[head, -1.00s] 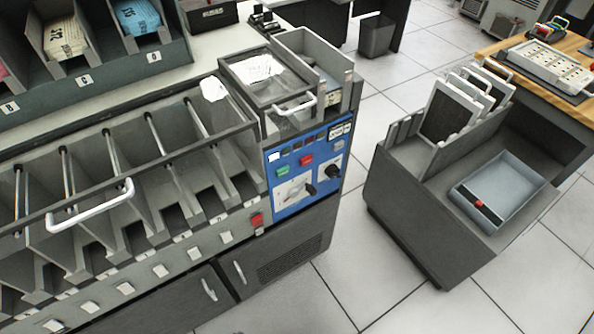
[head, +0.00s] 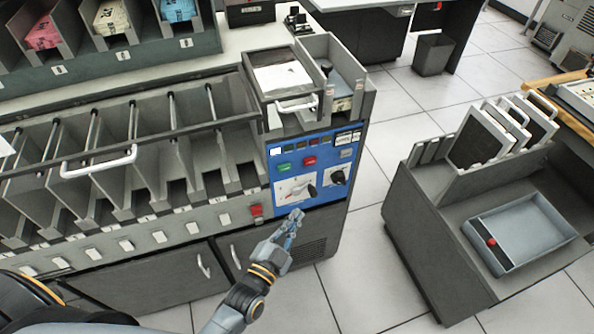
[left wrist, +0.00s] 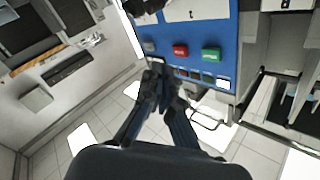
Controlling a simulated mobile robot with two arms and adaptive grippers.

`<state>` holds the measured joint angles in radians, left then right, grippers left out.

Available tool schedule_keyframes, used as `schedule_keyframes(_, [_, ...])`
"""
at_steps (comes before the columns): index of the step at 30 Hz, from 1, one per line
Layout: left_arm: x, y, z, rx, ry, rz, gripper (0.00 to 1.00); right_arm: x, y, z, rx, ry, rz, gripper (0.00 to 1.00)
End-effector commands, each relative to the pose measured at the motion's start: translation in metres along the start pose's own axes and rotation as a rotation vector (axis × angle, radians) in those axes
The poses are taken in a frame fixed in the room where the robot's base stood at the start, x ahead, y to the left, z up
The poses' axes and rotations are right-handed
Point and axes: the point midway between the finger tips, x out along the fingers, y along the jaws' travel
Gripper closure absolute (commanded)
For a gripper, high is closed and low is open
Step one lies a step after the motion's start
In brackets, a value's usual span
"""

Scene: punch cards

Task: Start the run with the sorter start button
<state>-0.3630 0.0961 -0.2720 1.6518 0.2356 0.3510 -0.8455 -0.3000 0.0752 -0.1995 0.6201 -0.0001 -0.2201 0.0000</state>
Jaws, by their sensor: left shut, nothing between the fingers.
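The sorter's blue control panel (head: 318,168) has a green button (head: 284,169) at its upper left and a red button (head: 309,161) beside it. In the left wrist view the green button (left wrist: 211,54) is at the upper right and the red button (left wrist: 180,51) is left of it. My left gripper (head: 296,216) is shut and empty. It is in front of the panel's lower part, below the green button in the head view and apart from it. Its fingers (left wrist: 158,78) also show in the left wrist view. My right gripper is not in view.
Sorter pockets with a white handle (head: 98,162) lie to the left. A grey cart (head: 435,225) with a blue-grey tray (head: 525,232) stands to the right, with open floor between.

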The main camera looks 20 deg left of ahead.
Motion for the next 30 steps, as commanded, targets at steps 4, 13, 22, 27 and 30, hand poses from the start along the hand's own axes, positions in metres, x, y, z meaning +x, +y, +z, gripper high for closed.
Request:
schedule_keyframes(4, [0.004,-0.018,-0.025,0.026,0.055,-0.050,1.00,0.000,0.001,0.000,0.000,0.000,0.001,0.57])
schedule_keyframes(13, [0.004,-0.024,-0.033,0.035,0.074,-0.068,1.00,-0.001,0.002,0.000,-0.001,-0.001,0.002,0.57])
schedule_keyframes(22, [0.009,-0.027,-0.029,0.035,0.073,-0.067,1.00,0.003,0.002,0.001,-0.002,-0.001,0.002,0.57])
schedule_keyframes(27, [0.023,-0.038,-0.019,0.037,0.074,-0.068,1.00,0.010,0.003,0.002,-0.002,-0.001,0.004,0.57])
schedule_keyframes(30, [0.033,-0.046,-0.012,0.037,0.074,-0.068,1.00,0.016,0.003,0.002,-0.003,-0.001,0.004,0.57])
